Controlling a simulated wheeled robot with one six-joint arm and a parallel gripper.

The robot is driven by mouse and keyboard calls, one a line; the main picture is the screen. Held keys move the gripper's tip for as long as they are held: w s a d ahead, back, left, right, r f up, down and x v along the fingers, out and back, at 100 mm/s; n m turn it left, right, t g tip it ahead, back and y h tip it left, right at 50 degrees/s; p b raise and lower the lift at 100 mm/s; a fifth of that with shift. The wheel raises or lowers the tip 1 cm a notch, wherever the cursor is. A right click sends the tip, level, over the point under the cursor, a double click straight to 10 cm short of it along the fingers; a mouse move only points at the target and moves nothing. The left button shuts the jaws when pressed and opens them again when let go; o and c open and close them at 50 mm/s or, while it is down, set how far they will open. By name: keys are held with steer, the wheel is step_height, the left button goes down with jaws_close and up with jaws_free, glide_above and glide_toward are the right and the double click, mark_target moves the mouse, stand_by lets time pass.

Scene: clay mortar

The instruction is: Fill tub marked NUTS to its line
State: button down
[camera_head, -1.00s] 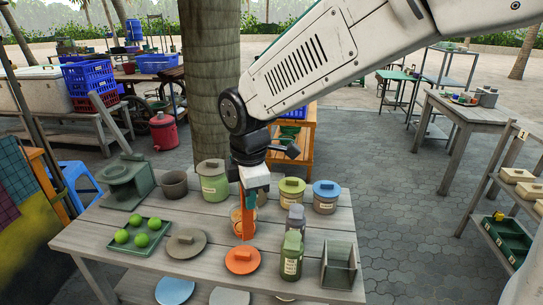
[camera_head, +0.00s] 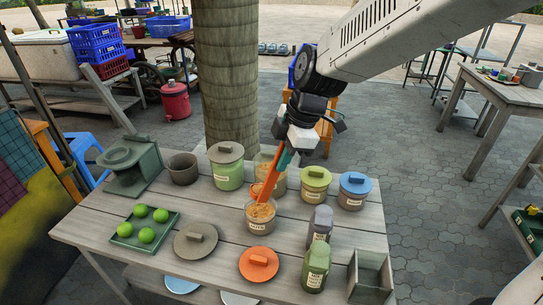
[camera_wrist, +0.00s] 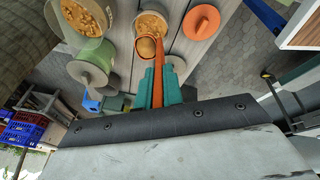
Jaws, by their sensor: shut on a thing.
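My gripper (camera_head: 285,158), with teal fingers, is shut on the handle of an orange scoop (camera_head: 272,181). The scoop slants down left, its bowl at the front open tub (camera_head: 261,225). In the wrist view, the scoop bowl (camera_wrist: 146,46) holds brown pieces and overlaps the rim of that tub (camera_wrist: 137,28), which holds similar pieces. I cannot tell whether the bowl touches the contents. The tub has a pale label too small to read. A second open tub (camera_wrist: 106,8) with brown pieces stands behind, partly hidden by the scoop in the head view. No fill line is readable.
A green lidded tub (camera_head: 228,175), olive-lidded tub (camera_head: 315,190) and blue-lidded tub (camera_head: 354,193) stand behind. A green bottle (camera_head: 316,268) and grey bottle (camera_head: 319,225) stand right. Loose orange lid (camera_head: 259,265) and grey lid (camera_head: 195,242) lie in front. A tray (camera_head: 128,230) holds green balls.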

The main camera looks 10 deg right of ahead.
steer(key=w+d+f+g+y, duration=0.1)
steer(key=d+f+y, duration=0.8)
steer(key=y, duration=0.1)
steer(key=shift+w+d+m, duration=0.35)
steer(key=shift+w+m, duration=0.05)
steer(key=shift+r, duration=0.1)
stand_by(0.3)
